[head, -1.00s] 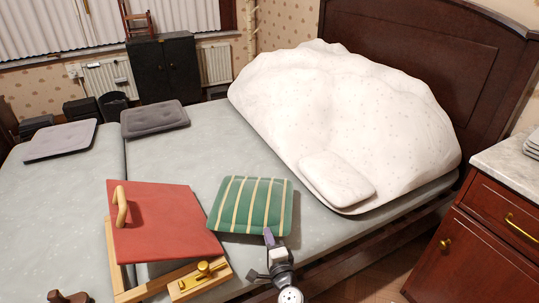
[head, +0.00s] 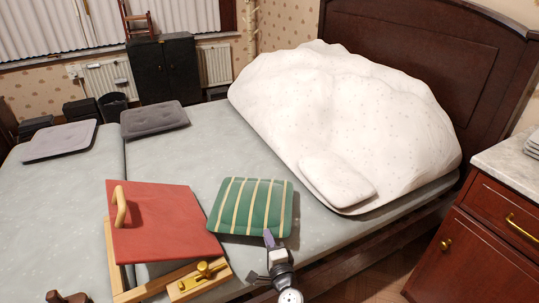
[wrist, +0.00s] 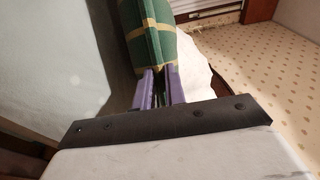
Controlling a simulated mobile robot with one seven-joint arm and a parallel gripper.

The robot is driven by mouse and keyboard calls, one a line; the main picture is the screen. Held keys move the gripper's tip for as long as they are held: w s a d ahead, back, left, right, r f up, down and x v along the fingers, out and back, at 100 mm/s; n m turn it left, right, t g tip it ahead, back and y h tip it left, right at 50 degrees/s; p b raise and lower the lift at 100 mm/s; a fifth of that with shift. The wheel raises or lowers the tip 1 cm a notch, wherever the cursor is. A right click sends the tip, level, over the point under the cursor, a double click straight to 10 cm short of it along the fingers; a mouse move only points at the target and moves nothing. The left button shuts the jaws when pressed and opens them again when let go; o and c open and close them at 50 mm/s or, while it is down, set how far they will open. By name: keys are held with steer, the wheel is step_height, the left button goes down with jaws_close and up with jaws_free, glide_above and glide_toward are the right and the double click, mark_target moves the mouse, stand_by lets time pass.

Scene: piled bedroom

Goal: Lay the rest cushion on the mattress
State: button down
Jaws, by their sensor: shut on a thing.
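The rest cushion appears to be the green cushion with pale stripes (head: 250,206), at the centre of the head view. My gripper (head: 269,238) is shut on its near edge, towards the right corner. In the wrist view the purple fingertips (wrist: 158,88) pinch the edge of the green cushion (wrist: 150,42). The cushion lies roughly flat over the grey-green mattress (head: 215,135), with a dark shadow beside it. I cannot tell whether its underside touches the mattress. The cushion's far side is hidden in the wrist view.
A red panel with a wooden handle and frame (head: 165,225) stands close left of the cushion. A white duvet heap (head: 340,110) with a small white pillow (head: 338,178) lies to the right. Grey cushions (head: 155,118) lie at the back left. The mattress behind the green cushion is clear.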

steer(key=c, duration=1.4)
jaws_free()
steer(key=shift+o, duration=0.2)
steer(key=shift+r+p, duration=1.15)
steer(key=shift+r, duration=0.15)
steer(key=shift+f+b, duration=1.4)
steer(key=shift+b, duration=0.05)
steer(key=shift+o, duration=0.4)
steer(key=o, duration=0.3)
steer(key=shift+o, duration=0.4)
